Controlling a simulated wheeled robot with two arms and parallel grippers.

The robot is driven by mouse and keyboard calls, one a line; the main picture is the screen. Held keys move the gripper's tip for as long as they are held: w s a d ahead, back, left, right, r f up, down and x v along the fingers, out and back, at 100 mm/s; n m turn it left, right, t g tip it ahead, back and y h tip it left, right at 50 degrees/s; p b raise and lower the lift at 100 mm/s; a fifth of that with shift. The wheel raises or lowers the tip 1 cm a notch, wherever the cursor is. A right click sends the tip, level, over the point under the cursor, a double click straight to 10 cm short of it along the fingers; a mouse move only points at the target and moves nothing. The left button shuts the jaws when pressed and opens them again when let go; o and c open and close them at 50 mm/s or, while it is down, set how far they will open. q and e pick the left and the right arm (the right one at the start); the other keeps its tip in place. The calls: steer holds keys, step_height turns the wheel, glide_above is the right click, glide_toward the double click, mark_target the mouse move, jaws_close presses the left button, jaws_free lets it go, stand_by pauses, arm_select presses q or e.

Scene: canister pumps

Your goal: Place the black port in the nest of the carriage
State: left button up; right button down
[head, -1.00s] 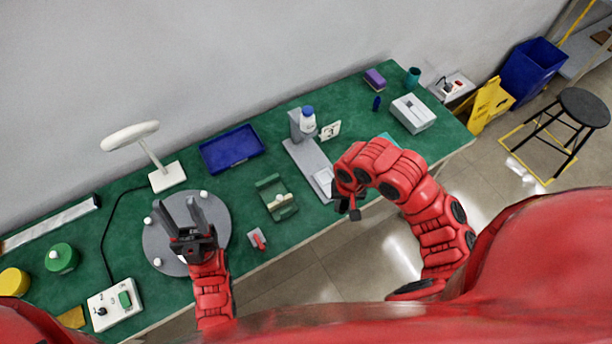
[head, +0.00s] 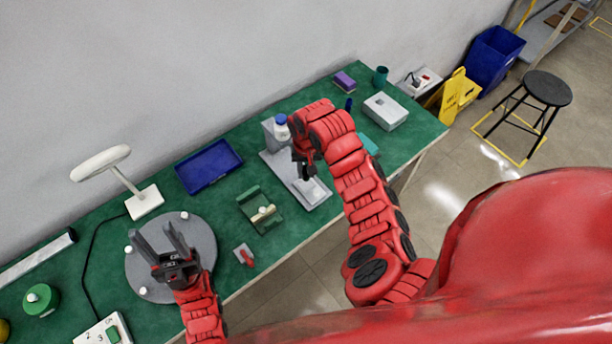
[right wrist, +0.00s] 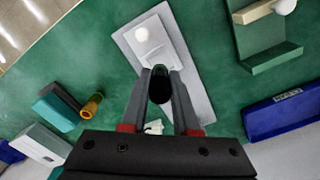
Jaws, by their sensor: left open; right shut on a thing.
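The black port (right wrist: 160,86) is held between the fingertips of my right gripper (right wrist: 160,80) in the right wrist view. In the head view my right gripper (head: 306,170) hangs over the grey stand. Much of the port is hidden there. The pale carriage (right wrist: 142,36) sits on the long grey base (right wrist: 192,84), beyond the fingertips in the right wrist view; it also shows in the head view (head: 312,190). The port looks raised above the base, apart from the carriage. I cannot make out the nest clearly. My left gripper (head: 158,240) is open and empty above the grey round plate (head: 198,232).
A bottle with a blue cap (head: 281,126) stands at the back of the grey stand. A green holder (head: 262,212) and a blue tray (head: 208,167) are left of it. A red-handled piece (head: 244,255) lies near the front edge. A teal block (head: 369,145) is to the right.

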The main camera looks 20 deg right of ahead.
mark_target(306, 177)
steer(key=shift+w+f, duration=0.1)
steer(key=shift+f, duration=0.05)
steer(key=shift+f+p, duration=0.85)
steer(key=shift+f, duration=0.7)
steer(key=shift+f, duration=0.2)
steer(key=c, duration=0.7)
jaws_free()
steer(key=shift+o, duration=0.2)
steer(key=shift+r, duration=0.1)
